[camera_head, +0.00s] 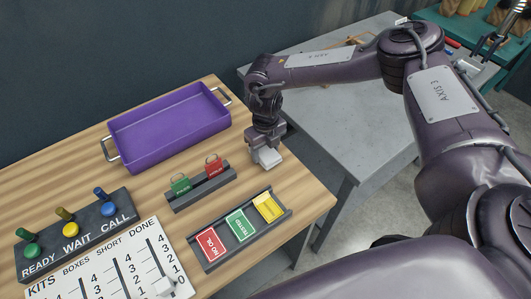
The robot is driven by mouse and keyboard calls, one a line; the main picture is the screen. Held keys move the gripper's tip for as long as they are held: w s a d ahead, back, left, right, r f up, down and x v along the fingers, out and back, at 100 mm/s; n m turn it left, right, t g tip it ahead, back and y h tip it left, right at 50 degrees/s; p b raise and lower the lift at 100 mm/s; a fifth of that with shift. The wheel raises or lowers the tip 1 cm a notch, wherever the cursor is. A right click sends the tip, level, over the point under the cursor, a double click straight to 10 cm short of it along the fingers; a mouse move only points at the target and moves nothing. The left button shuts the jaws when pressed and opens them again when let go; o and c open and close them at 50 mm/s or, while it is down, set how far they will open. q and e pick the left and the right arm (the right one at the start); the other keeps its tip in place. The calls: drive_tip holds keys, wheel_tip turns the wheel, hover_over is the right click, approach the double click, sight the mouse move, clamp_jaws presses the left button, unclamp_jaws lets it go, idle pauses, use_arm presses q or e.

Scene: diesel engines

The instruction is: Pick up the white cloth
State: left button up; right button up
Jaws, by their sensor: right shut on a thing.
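My right gripper (265,146) points down over the far right part of the wooden table. It is shut on a small white piece, the white cloth (267,157), which shows just below the jaws. The fingertips are mostly hidden by the gripper body, and I cannot tell whether the cloth touches the tabletop. My left gripper is not in view.
A purple tray (112,127) with metal handles stands left of the gripper. A tag holder (203,192) and a card rack (240,247) lie nearer. A button panel (75,244) and kits board (92,282) are front left. A grey table (345,130) adjoins behind.

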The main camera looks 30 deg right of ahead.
wheel_tip(320, 180, up, 12)
drive_tip(key=r+b, duration=0.1)
drive_tip(key=b, duration=0.2)
wheel_tip(320, 180, up, 5)
drive_tip(key=p, duration=0.1)
hover_over(265, 149)
drive_tip(key=shift+s+r, duration=0.1)
drive_tip(key=shift+r, duration=0.1)
drive_tip(key=o, duration=0.4)
drive_tip(key=shift+c, duration=1.4)
